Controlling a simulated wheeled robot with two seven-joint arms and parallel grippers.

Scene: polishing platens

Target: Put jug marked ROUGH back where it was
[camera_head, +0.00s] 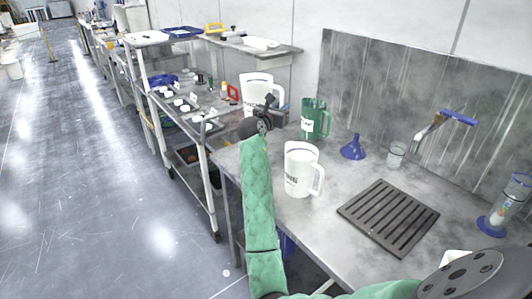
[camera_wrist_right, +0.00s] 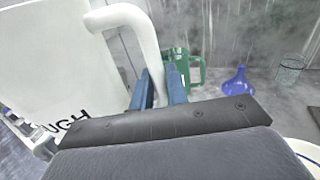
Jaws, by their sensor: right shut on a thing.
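The white jug marked ROUGH (camera_head: 256,88) is at the far left end of the steel bench; only the letters "UGH" show on it in the right wrist view (camera_wrist_right: 50,75). My right gripper (camera_head: 266,118) is shut on its handle, and the handle runs down between the two blue fingers (camera_wrist_right: 160,92) in the wrist view. The jug looks upright in the head view and slightly tilted in the wrist view. Its base is hidden behind my gripper, so I cannot tell if it touches the bench. My left gripper is not in view.
A second white jug (camera_head: 300,170) and a green jug (camera_head: 313,120) stand close by. A blue funnel (camera_head: 353,149), a glass beaker (camera_head: 396,155) and a slotted dark drain mat (camera_head: 388,217) lie to the right. A cluttered cart (camera_head: 208,150) stands left of the bench.

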